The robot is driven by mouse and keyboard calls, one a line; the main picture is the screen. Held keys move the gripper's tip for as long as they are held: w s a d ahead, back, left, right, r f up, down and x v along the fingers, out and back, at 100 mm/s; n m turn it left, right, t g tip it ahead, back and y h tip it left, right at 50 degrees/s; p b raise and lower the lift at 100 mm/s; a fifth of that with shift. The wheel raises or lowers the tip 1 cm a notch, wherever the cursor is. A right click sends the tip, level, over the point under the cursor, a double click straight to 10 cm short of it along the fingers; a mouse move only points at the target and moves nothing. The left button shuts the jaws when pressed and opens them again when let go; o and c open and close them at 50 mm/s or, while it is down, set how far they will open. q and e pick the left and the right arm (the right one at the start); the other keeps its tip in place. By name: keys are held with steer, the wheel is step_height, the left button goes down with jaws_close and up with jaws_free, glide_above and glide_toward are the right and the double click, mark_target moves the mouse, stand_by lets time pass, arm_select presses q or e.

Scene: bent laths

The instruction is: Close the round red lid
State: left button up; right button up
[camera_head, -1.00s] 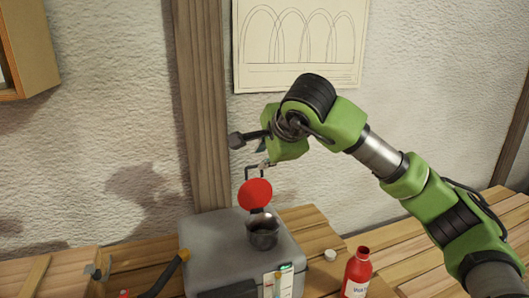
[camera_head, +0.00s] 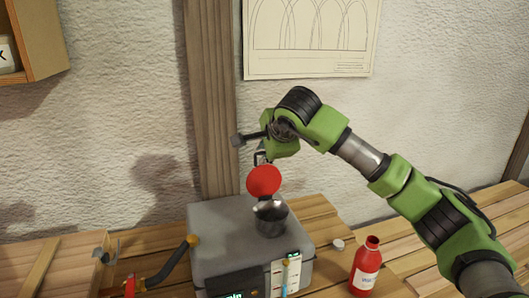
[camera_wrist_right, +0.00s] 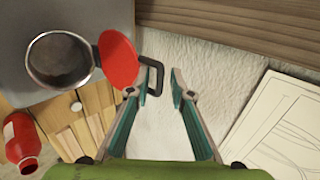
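The round red lid (camera_head: 264,181) stands up on the back rim of a dark metal cup (camera_head: 271,218) set in the top of a grey box. It also shows in the right wrist view (camera_wrist_right: 118,59), tilted open beside the cup's mouth (camera_wrist_right: 60,61). A dark bracket-shaped handle (camera_wrist_right: 154,74) sticks out from the lid's back. My right gripper (camera_wrist_right: 165,82) is open, with the handle at its left fingertip; I cannot tell whether they touch. In the head view my right gripper (camera_head: 266,150) is just above and behind the lid, its fingers mostly hidden. My left gripper is not in view.
The grey box (camera_head: 215,235) stands on a wooden table (camera_head: 330,215) against the wall. A red bottle (camera_head: 367,268) and a small white cap (camera_head: 338,244) are to its right. A dark curved bar with an orange end (camera_head: 168,265) rises on its left. A drawing (camera_head: 310,40) hangs above.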

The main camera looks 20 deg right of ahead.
jaws_close()
steer(key=shift+s, duration=0.1)
